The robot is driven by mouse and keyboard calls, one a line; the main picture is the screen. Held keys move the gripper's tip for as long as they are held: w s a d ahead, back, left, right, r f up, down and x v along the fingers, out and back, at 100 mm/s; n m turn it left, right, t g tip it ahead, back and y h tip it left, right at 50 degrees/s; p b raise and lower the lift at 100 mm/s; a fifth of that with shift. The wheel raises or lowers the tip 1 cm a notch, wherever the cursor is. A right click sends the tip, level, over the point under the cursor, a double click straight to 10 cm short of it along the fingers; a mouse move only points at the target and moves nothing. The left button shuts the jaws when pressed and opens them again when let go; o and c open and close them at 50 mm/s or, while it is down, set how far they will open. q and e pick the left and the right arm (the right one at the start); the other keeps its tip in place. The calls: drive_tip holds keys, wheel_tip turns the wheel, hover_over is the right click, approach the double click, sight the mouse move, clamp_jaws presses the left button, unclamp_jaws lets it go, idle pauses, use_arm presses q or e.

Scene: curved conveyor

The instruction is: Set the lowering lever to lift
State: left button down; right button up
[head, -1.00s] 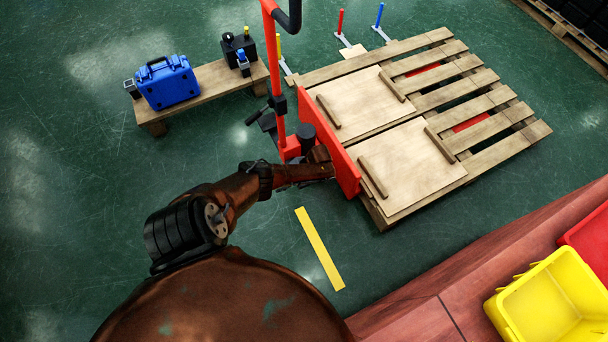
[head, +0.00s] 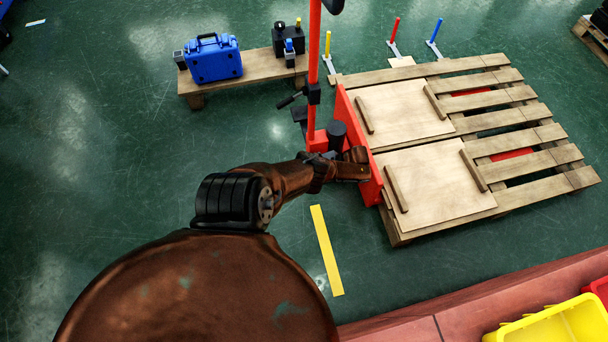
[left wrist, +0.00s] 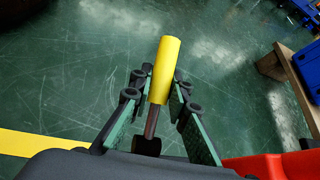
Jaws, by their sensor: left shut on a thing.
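A lever with a yellow grip (left wrist: 164,72) and a thin dark shaft stands between the fingers of my left gripper (left wrist: 158,86) in the left wrist view. The fingers are shut on it, and the yellow end sticks out past them. In the head view my left arm reaches from the lower left to the foot of the red lift truck (head: 315,65), beside its red plate (head: 361,150). The lever is hidden there, and the fingertips are hard to make out. I cannot tell which setting the lever is in. My right gripper is out of view.
A wooden pallet (head: 545,180) with two handled boards stands right of the truck. A low bench (head: 250,79) with a blue case (head: 214,60) is behind. A yellow floor strip (head: 326,250) lies in front. Yellow bin (head: 560,326) is at lower right.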

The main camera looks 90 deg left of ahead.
use_arm(q)
drive_tip(key=c, duration=1.8)
unclamp_jaws()
drive_tip(key=shift+r, duration=0.15)
wheel_tip(320, 180, up, 8)
drive_tip(key=shift+a+r, duration=0.15)
drive_tip(key=shift+r, duration=0.7)
